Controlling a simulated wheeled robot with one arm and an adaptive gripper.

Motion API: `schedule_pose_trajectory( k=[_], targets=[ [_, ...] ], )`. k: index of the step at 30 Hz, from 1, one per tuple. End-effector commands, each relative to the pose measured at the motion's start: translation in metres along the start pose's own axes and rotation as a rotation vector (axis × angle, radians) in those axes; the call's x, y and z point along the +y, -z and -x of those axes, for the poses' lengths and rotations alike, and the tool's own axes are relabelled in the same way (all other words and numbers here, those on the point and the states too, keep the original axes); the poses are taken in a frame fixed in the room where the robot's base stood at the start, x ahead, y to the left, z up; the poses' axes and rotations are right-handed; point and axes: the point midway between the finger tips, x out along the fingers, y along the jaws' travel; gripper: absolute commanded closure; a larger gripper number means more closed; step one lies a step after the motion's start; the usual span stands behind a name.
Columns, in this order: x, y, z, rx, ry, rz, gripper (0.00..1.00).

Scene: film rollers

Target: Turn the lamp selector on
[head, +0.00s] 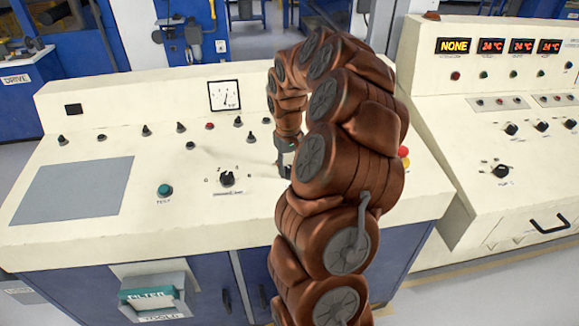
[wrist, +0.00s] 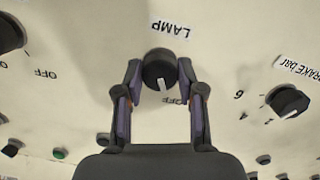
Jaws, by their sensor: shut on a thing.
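The lamp selector (wrist: 158,66) is a round black knob with a white pointer mark, in the upper middle of the wrist view. Its LAMP label (wrist: 170,28) reads upside down just above it. My gripper (wrist: 160,84) has its two fingers on either side of the knob and is shut on it. In the head view my gripper (head: 286,150) reaches down to the sloped panel, and the lamp selector is hidden there.
The brake selector (wrist: 288,101) is right of my gripper, and another black knob (wrist: 10,34) is at the left edge. The cream console (head: 90,215) carries several small switches, a green button (head: 165,190) and a dial gauge (head: 224,95). A red button (head: 403,151) shows beside my arm.

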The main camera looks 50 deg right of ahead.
Motion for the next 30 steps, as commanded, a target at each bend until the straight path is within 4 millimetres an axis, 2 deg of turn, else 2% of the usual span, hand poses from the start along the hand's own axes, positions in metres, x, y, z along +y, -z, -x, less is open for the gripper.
schedule_pose_trajectory(
  k=[1, 7, 19, 30],
  targets=[
    [0.0001, 0.0000, 0.0001, 0.000, 0.000, 0.000, 0.75],
    [0.0001, 0.0001, 0.0001, 0.000, 0.000, 0.000, 0.96],
    [0.0008, 0.0014, -0.0039, 0.005, 0.006, -0.078, 0.96],
    [0.0015, 0.0013, -0.0074, 0.006, 0.033, -0.374, 0.96]
  ],
)
